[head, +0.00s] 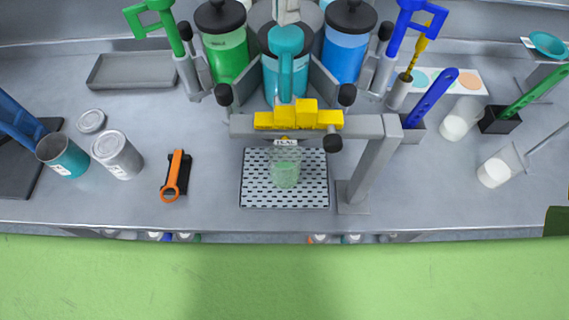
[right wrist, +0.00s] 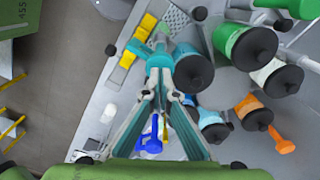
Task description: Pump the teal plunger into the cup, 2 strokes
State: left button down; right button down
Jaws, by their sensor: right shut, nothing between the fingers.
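The teal plunger (head: 286,42) stands upright in front of the teal canister (head: 271,82), at the middle of the dispenser in the head view. A clear cup (head: 285,173) with a pale green tint stands on the perforated drip tray (head: 253,196), below the spout label (head: 286,142). In the right wrist view, my right gripper (right wrist: 160,72) is shut and empty, its fingers pointing towards the teal plunger. Whether they touch it I cannot tell. My left gripper is not in view.
Green (head: 228,58) and blue (head: 345,58) canisters flank the teal one, with green (head: 160,20) and blue (head: 415,15) plungers. A yellow bar (head: 270,121) crosses above the cup. The front counter strip is clear.

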aim_at(286, 33)
jog(key=shift+f+b, duration=1.65)
jog(key=shift+f, duration=0.8)
jog(key=shift+r+p, duration=2.15)
jog(key=shift+r, duration=0.4)
jog(key=shift+f, duration=0.15)
jog(key=shift+f+b, duration=1.8)
jog(key=shift+f, duration=0.6)
jog(key=shift+r, duration=0.15)
jog(key=shift+r+p, duration=2.1)
jog(key=shift+r, duration=0.3)
